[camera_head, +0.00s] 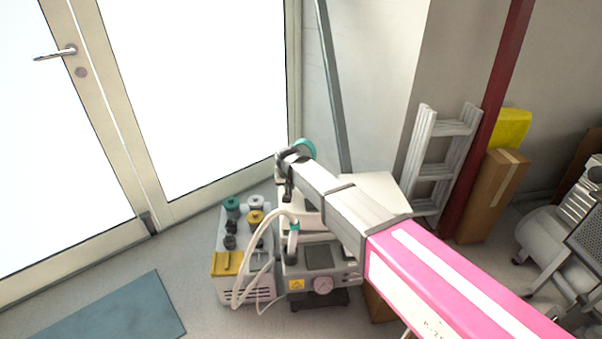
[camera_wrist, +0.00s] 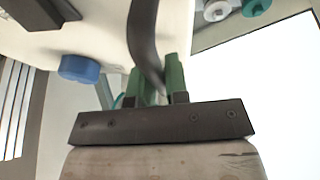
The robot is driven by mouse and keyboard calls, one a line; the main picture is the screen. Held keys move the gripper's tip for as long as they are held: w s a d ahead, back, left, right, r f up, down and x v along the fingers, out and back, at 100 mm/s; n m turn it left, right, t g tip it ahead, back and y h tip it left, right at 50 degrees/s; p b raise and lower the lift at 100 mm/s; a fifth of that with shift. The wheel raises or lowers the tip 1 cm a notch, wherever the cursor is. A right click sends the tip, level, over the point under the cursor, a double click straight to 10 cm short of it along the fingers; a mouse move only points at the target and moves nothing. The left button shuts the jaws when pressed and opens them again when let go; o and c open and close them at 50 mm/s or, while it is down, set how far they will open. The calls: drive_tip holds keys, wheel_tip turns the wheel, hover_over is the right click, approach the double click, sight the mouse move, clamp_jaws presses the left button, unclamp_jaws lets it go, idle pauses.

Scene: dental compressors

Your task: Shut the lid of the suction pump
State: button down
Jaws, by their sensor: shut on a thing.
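The suction pump (camera_head: 318,257) stands on the floor, a pale unit with a round gauge on its front. Its white lid (camera_head: 372,186) looks raised, partly hidden behind my arm. In the wrist view the pale lid surface (camera_wrist: 105,44) fills the upper left, with a blue knob (camera_wrist: 79,68) on it. My gripper (camera_wrist: 157,68) has its green fingers closed around a dark curved handle (camera_wrist: 144,38) at the lid. In the head view the gripper's fingertips are hard to make out at the arm's far end.
Left of the pump stands a unit (camera_head: 262,283) with coloured caps and pale hoses. A glass door (camera_head: 200,90) is behind, and a blue mat (camera_head: 110,313) lies at the left. A ladder (camera_head: 433,165) and cardboard box (camera_head: 490,195) stand right.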

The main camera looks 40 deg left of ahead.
sight(282, 192)
drive_tip(key=shift+s+a+f, duration=0.25)
drive_tip(key=shift+s+f, duration=0.1)
drive_tip(key=shift+f, duration=0.45)
drive_tip(key=shift+s+a+f, duration=0.25)
drive_tip(key=shift+s+f, duration=0.05)
drive_tip(key=shift+f, duration=0.55)
drive_tip(key=shift+s+a+f, duration=0.25)
drive_tip(key=shift+s+f, duration=0.1)
drive_tip(key=shift+f, duration=0.45)
drive_tip(key=shift+f, duration=0.1)
drive_tip(key=c, duration=1.4)
unclamp_jaws()
drive_tip(key=shift+s, duration=0.1)
drive_tip(key=v, duration=1.1)
drive_tip(key=shift+a, duration=0.2)
drive_tip(key=shift+f, duration=0.1)
